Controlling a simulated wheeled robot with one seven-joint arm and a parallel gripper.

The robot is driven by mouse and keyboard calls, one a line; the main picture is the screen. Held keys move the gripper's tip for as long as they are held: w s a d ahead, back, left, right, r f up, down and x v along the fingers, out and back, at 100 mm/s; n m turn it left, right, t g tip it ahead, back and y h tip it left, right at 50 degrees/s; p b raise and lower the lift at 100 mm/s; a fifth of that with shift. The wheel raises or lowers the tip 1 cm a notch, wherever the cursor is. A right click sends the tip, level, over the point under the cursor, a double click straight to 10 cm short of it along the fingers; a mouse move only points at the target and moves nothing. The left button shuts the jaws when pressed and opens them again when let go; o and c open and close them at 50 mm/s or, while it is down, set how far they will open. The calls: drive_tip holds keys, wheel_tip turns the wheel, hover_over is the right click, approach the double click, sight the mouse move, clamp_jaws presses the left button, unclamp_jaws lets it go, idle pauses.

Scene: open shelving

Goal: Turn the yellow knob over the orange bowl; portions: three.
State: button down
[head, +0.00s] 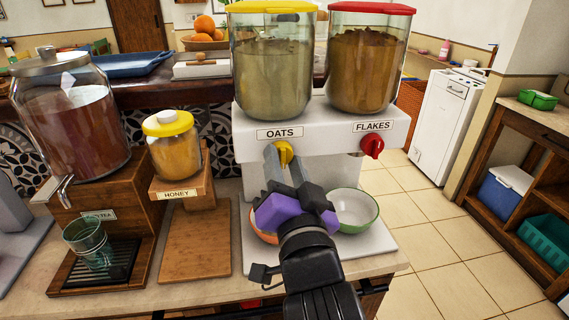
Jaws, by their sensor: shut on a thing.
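The yellow knob (285,152) is on the front of the white dispenser (327,115), under the OATS label. The clear oats container (272,75) with a yellow lid stands above it. My gripper (278,158) reaches up from below, its fingers shut on the yellow knob. The orange bowl (258,233) is under that knob and mostly hidden behind my gripper; only a bit of its rim shows. How much is in it cannot be seen. A green-rimmed white bowl (355,209) stands to its right, under the red knob (372,146) of the FLAKES container (366,70).
A honey jar (173,143) on a wooden stand is left of the dispenser. A tea dispenser (75,115) with a glass (88,241) below its tap stands farther left. The tiled floor to the right is clear.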

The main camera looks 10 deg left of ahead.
drive_tip(key=c, duration=0.9)
unclamp_jaws()
drive_tip(key=v, duration=0.7)
drive_tip(key=shift+s+d+b, duration=0.1)
drive_tip(key=shift+s+b, duration=0.25)
drive_tip(key=shift+b, duration=0.05)
